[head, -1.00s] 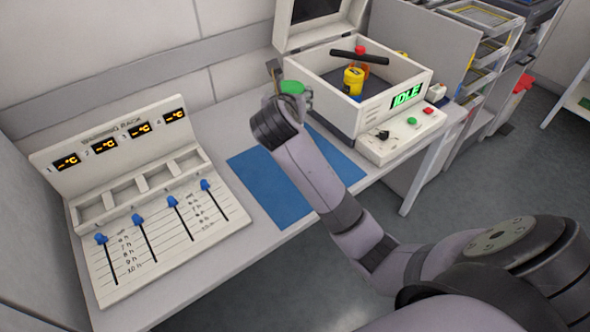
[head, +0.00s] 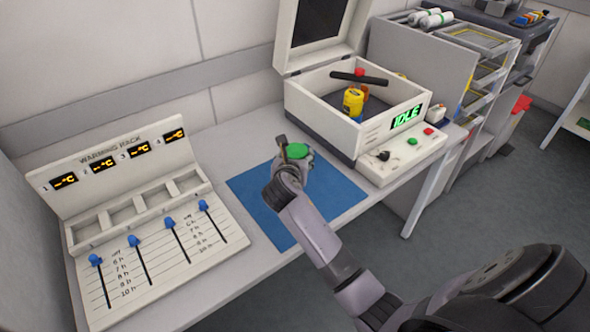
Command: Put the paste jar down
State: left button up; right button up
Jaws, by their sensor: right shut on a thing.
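The paste jar (head: 297,151) shows as a green lid with a small pale part of its body below. My right gripper (head: 296,156) is shut on it, over the blue mat (head: 325,195) on the bench. I cannot tell whether the jar touches the mat, as the gripper and wrist hide its base. My left gripper is not in view.
A white machine (head: 366,137) with an open lid, reading IDLE, stands behind and right of the mat; a yellow jar (head: 353,103) is inside. A warming rack (head: 150,245) with empty slots and blue sliders stands on the left. The mat's front part is clear.

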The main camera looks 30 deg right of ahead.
notch_tip(320, 180, down, 4)
jog(key=shift+f+b, duration=0.15)
jog(key=shift+b, duration=0.2)
jog(key=o, duration=1.5)
jog(key=shift+f, duration=0.1)
jog(key=shift+c, duration=0.2)
